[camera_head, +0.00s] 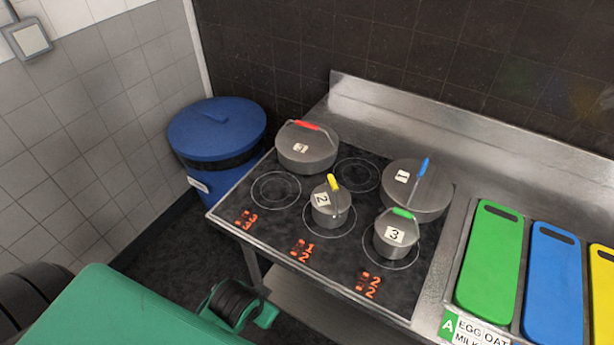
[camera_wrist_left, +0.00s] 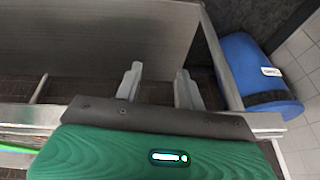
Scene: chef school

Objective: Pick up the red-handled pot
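The red-handled pot (camera_head: 306,153) is a wide grey lidded pot with a red grip on its raised handle and a numbered white label. It stands upright at the back left of the black cooktop (camera_head: 262,212) in the head view. My left gripper (camera_wrist_left: 159,88) shows in the left wrist view with its two grey fingers apart and nothing between them. The pot is not in that view, and the gripper is away from it. In the head view only my green arm links show at lower left. My right gripper is in neither view.
A yellow-handled pot (camera_head: 327,207), a green-handled pot (camera_head: 393,241) and a blue-handled pot (camera_head: 414,194) share the cooktop. A blue bin (camera_head: 216,135) stands left of it and shows in the wrist view (camera_wrist_left: 255,75). Coloured boards (camera_head: 489,262) lie at right.

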